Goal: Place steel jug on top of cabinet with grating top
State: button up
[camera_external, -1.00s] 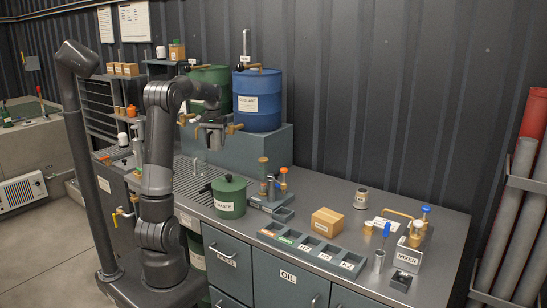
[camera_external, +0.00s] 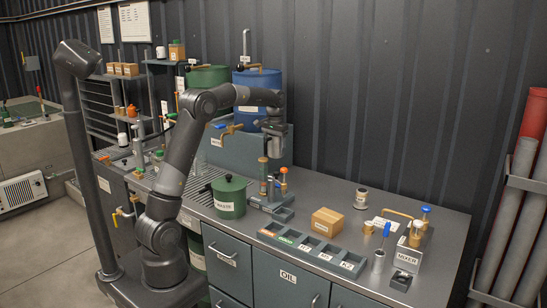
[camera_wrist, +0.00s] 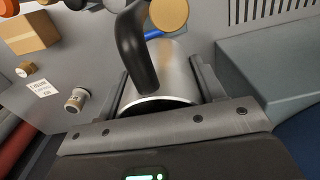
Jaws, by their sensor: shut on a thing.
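The steel jug (camera_wrist: 178,68) is a shiny cylinder with a black curved handle (camera_wrist: 136,50). My gripper (camera_wrist: 160,88) is shut on it, with one finger on each side in the wrist view. In the external view my gripper (camera_external: 272,128) is raised above the workbench, in front of the blue barrel, and the jug (camera_external: 278,145) shows only small and dark beneath it. The grating top (camera_external: 203,170) of the cabinet lies to the left of my gripper, partly hidden by my arm and the green pot.
A green pot (camera_external: 229,197) stands beside the grating. A cardboard box (camera_external: 326,222) and labelled tray (camera_external: 312,250) lie to the right.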

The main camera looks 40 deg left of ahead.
jog(key=s+d+f+m, duration=0.1)
jog(key=d+f+m, duration=0.2)
jog(key=d+m, duration=0.45)
jog(key=s+d+f+m, duration=0.1)
jog(key=d+f+m, duration=0.25)
jog(key=d, duration=0.65)
jog(key=d+f+m, duration=0.3)
jog(key=d+m, duration=0.4)
jog(key=d, duration=0.2)
jog(key=w+a+f, duration=0.6)
jog(key=w+a, duration=0.1)
jog(key=shift+w+a+f, duration=0.1)
jog(key=shift+w+f, duration=0.2)
jog(key=shift+f, duration=2)
jog(key=shift+f, duration=0.15)
jog(key=o, duration=1.1)
jog(key=shift+o, duration=0.2)
